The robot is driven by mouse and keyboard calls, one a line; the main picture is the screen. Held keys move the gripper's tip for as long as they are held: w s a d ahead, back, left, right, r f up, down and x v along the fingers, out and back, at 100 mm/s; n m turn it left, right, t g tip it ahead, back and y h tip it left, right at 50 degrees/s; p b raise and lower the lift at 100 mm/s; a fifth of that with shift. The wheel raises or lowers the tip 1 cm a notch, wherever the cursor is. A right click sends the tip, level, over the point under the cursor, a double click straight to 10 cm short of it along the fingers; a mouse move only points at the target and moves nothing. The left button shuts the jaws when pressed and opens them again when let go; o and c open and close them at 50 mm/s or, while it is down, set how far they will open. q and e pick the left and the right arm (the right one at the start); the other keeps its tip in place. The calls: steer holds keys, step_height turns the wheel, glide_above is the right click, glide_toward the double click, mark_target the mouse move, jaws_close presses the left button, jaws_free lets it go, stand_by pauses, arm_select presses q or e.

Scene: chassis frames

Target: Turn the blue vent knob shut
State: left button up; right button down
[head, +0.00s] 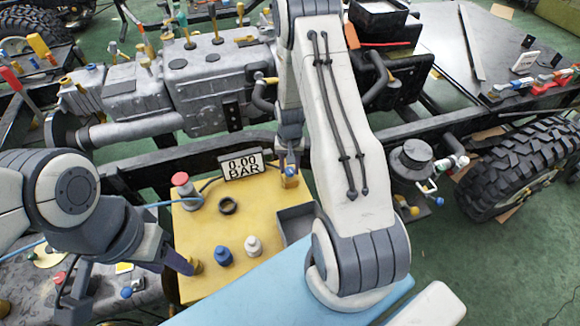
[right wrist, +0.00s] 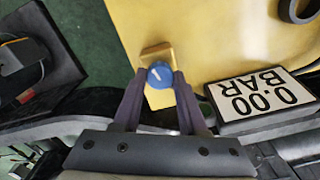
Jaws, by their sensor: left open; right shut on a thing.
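The blue vent knob (right wrist: 160,74) with a white mark on top sits on a small yellow block at the edge of the yellow panel (right wrist: 190,35). My right gripper (right wrist: 159,80) is shut on the knob, one finger on each side. In the head view my right gripper (head: 290,165) is beside the gauge, and the knob is largely hidden by it. The gauge display (head: 241,165) reads 0.00 BAR; it also shows in the right wrist view (right wrist: 262,95). My left gripper (head: 128,284) is open and empty at the panel's left side.
On the panel stand a red-topped button (head: 184,187), a black ring (head: 227,206), a blue cap piece (head: 223,256) and a white one (head: 253,246). A grey tray (head: 297,222) is at its right. The chassis frame (head: 420,128) with an engine (head: 205,70) lies behind.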

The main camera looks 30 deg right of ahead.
mark_target(289, 170)
steer(key=shift+m, duration=1.5)
steer(key=shift+c, duration=2.2)
jaws_free()
steer(key=shift+r, duration=0.1)
step_height(289, 170, up, 10)
steer(key=shift+r+b, duration=0.2)
steer(key=shift+b, duration=0.15)
